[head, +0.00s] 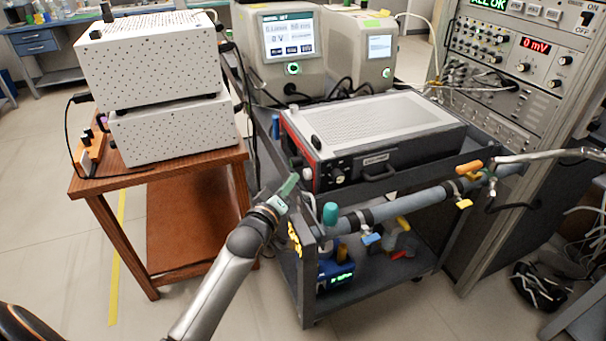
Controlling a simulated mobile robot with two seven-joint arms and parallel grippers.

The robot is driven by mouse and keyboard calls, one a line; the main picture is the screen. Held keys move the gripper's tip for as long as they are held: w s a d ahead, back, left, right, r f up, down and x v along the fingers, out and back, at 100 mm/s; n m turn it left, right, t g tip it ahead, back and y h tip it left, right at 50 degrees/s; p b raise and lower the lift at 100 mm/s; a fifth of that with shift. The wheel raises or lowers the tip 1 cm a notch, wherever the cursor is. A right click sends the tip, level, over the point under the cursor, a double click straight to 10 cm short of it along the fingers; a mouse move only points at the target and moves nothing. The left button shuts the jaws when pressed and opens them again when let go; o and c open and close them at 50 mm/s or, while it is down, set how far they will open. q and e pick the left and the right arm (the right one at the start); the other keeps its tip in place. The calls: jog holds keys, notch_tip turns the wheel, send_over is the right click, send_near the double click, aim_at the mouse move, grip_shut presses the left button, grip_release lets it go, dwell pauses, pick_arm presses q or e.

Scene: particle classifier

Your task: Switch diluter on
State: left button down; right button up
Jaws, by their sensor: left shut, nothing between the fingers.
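No label that I can read names the diluter. A grey box with a perforated top (385,122) lies on the upper shelf of the dark cart, with knobs and a handle on its front panel. A small blue device with a green lit display (337,277) sits on the lower shelf. My left gripper (289,185) is shut and empty, its green fingertips pointing up beside the cart's front left corner. It appears apart from the box's front panel, left of its knobs. My right gripper is not in view.
A grey pipe with valves (405,204) runs along the cart's front, with a teal knob (330,213) near its left end. White perforated boxes (172,130) stand on a wooden table at left. Two screen instruments (285,45) stand behind. An instrument rack (510,75) stands at right.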

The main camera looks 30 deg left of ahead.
pick_arm(q)
jog(key=shift+w+d+r, duration=0.25)
jog(key=shift+d+r, duration=0.05)
jog(key=shift+d, duration=0.15)
jog(key=shift+w+d+r, duration=0.2)
jog(key=shift+d+r, duration=0.05)
jog(key=shift+d, duration=0.15)
dwell(1.1)
dwell(0.5)
jog(key=shift+d+r, duration=0.1)
jog(key=shift+d, duration=0.05)
dwell(0.3)
jog(key=shift+s+a+f+p, duration=0.25)
jog(key=shift+s+a+p, duration=0.45)
jog(key=shift+p, duration=0.1)
jog(key=shift+s+a+f+p, duration=0.25)
jog(key=shift+s+a+p, duration=0.3)
jog(key=shift+a+p, duration=0.2)
